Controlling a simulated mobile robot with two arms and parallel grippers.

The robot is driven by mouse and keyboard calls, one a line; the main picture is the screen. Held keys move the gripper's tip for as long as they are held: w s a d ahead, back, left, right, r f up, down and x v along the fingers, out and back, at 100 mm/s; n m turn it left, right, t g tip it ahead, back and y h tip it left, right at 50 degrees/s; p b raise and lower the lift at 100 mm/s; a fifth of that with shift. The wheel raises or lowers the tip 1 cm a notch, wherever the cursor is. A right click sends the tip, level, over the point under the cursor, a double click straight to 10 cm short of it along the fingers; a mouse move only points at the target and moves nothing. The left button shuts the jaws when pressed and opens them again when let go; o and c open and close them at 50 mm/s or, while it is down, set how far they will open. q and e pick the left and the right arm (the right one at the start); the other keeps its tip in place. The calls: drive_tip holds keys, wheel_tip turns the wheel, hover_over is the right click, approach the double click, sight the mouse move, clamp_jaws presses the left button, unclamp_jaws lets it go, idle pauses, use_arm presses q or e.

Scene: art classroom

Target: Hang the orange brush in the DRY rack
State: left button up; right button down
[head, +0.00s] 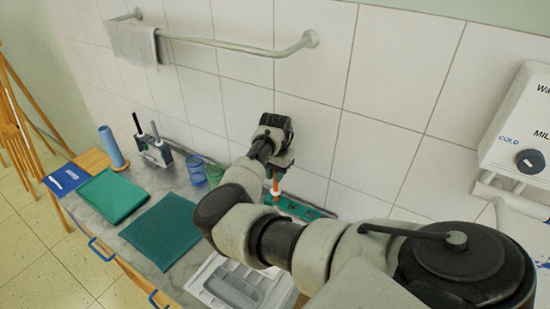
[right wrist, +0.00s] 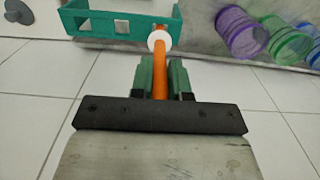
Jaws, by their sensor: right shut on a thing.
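The orange brush (right wrist: 160,82) is upright between the green pads of my right gripper (head: 277,168), which is shut on it. In the head view the brush (head: 275,187) shows below the fingers, with a white collar at its lower part. The teal rack (head: 300,208) lies by the tiled wall, just below and behind the brush. In the right wrist view the rack (right wrist: 97,22) is at the top, and the white collar overlaps its right end; I cannot tell whether they touch. No DRY label is readable. My left gripper is out of view.
A blue cup (head: 193,170) and a green cup (head: 214,175) stand left of the rack; a purple cup (right wrist: 240,32) shows in the wrist view. A grey tray (head: 237,287) and teal mat (head: 163,231) lie in front. A rail (head: 240,47) crosses the wall; a heater (head: 522,125) hangs right.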

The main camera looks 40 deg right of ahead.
drive_tip(key=shift+f+b, duration=0.45)
drive_tip(key=shift+f, duration=1)
drive_tip(key=shift+c, duration=2.3)
unclamp_jaws()
drive_tip(key=shift+r, duration=0.1)
wheel_tip(320, 180, up, 8)
drive_tip(key=p, duration=0.8)
